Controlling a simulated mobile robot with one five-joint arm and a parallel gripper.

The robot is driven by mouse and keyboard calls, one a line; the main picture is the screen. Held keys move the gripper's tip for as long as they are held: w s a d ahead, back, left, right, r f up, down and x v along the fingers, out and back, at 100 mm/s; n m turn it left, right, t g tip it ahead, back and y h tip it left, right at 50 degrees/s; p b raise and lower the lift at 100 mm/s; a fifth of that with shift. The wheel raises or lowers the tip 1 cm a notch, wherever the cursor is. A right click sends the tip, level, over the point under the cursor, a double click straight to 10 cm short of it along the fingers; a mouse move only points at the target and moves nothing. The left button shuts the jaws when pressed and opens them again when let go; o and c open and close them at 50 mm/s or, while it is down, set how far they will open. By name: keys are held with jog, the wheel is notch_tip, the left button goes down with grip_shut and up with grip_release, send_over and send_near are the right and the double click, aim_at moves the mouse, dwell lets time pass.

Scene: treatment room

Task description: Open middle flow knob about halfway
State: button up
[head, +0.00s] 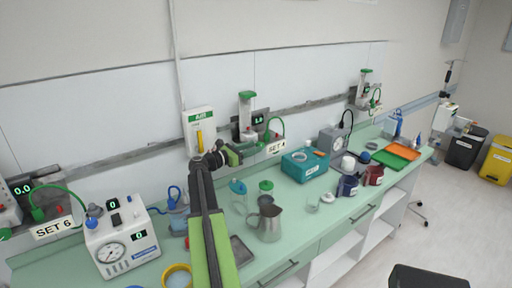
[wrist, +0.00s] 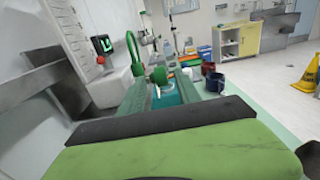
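The middle flowmeter (head: 247,118) is on the wall rail, with a clear tube, a green cap, a small green-lit display (head: 258,118) and a SET 4 label (head: 275,147). I cannot read its setting. A green knob-like fitting (head: 266,136) with a green hose shows at its lower right; a green knob (wrist: 157,75) and hose also show ahead in the wrist view. My gripper (head: 235,155) is at the flowmeter's lower left, close to it. Contact with the knob cannot be made out.
Left flowmeter (head: 38,213) reads 0.0; another (head: 365,90) is at right. An AIR panel (head: 200,130) is behind my arm. Below on the green counter are a metal jug (head: 270,225), a teal box (head: 305,163) and a white gauge unit (head: 122,240).

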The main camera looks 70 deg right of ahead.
jog(key=shift+x, duration=1.15)
grip_shut()
jog(key=h+b, duration=0.1)
jog(key=b, duration=0.2)
jog(key=shift+s+f+g+b, duration=0.1)
jog(key=shift+f+g+b, duration=0.1)
jog(key=shift+g+b, duration=0.15)
grip_release()
jog(key=shift+a, duration=0.1)
jog(key=b+v, duration=0.2)
jog(key=v, duration=1.5)
jog(key=shift+f, duration=0.3)
